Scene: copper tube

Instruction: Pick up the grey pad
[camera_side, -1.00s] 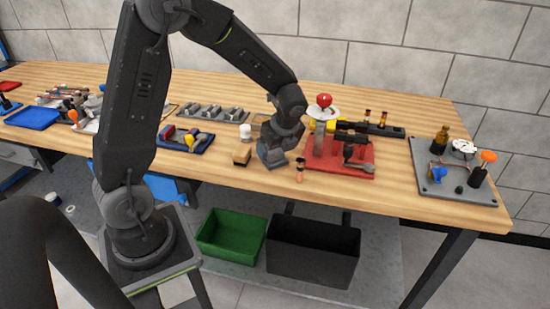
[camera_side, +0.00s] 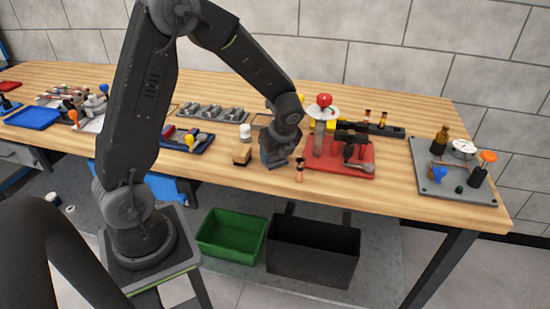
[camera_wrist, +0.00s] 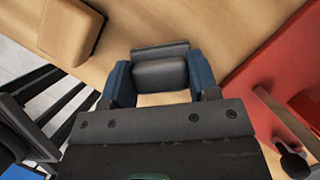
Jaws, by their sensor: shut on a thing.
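The grey pad (camera_wrist: 160,73) is a small dark grey block in the wrist view. It sits between the two blue fingers of my gripper (camera_wrist: 160,84), which is shut on it. In the side view my gripper (camera_side: 276,163) is low at the table's front part, between a tan block and a red plate. The pad is hidden behind the gripper there. I cannot tell whether the pad touches the table.
The tan block (camera_side: 241,155) with a dark base stands close on the left and also shows in the wrist view (camera_wrist: 68,28). The red plate (camera_side: 340,170) with fixtures lies close on the right. A small bottle-like item (camera_side: 299,170) stands near the table's front edge.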

